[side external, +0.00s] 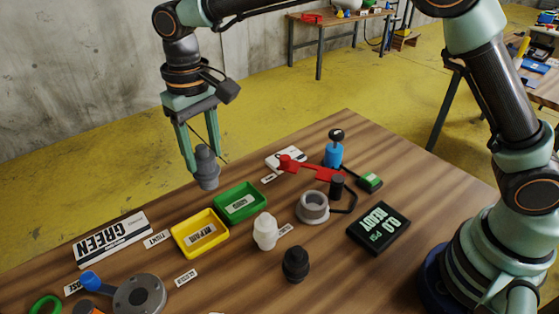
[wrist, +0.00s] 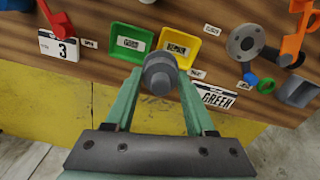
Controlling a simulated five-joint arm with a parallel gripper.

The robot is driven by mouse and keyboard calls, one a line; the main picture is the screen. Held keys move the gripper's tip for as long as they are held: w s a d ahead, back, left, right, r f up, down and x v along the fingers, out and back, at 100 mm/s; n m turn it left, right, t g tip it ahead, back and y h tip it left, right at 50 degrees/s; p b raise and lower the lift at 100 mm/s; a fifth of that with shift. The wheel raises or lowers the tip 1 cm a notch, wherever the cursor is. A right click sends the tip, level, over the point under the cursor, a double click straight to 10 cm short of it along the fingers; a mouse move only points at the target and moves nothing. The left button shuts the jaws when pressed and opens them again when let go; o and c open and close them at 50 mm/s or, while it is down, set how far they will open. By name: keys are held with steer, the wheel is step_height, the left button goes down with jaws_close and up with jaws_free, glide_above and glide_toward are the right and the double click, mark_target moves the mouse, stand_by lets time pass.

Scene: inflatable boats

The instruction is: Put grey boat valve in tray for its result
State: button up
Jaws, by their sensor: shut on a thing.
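The grey boat valve (side external: 207,168) is held between the fingers of my gripper (side external: 203,150), upright and above the table near its far edge. It also shows in the wrist view (wrist: 159,75), between the two green fingers of my gripper (wrist: 160,85). The green tray (side external: 240,215) stands on the table just right of and below the valve in the side view; a label lies in it. The yellow tray (side external: 183,248) stands beside it to the left, also with a label in it. Both trays show in the wrist view, green (wrist: 115,50) and yellow (wrist: 205,48). Neither holds a valve.
A white valve (side external: 265,231) and a black valve (side external: 295,263) stand on the table. A grey ring fixture (side external: 312,207), a blue pump-like part (side external: 333,154) and a black display reading 0.0 PSI READY (side external: 379,228) are to the right. A GREEN sign (side external: 112,239) lies at left.

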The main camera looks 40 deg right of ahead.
steer(key=a+f, duration=0.4)
steer(key=f, duration=0.6)
steer(key=shift+a+f, duration=0.2)
steer(key=shift+f, duration=0.15)
steer(key=shift+w+f, duration=0.1)
steer(key=shift+f, duration=0.9)
stand_by(0.6)
steer(key=o, duration=1.5)
step_height(320, 180, up, 8)
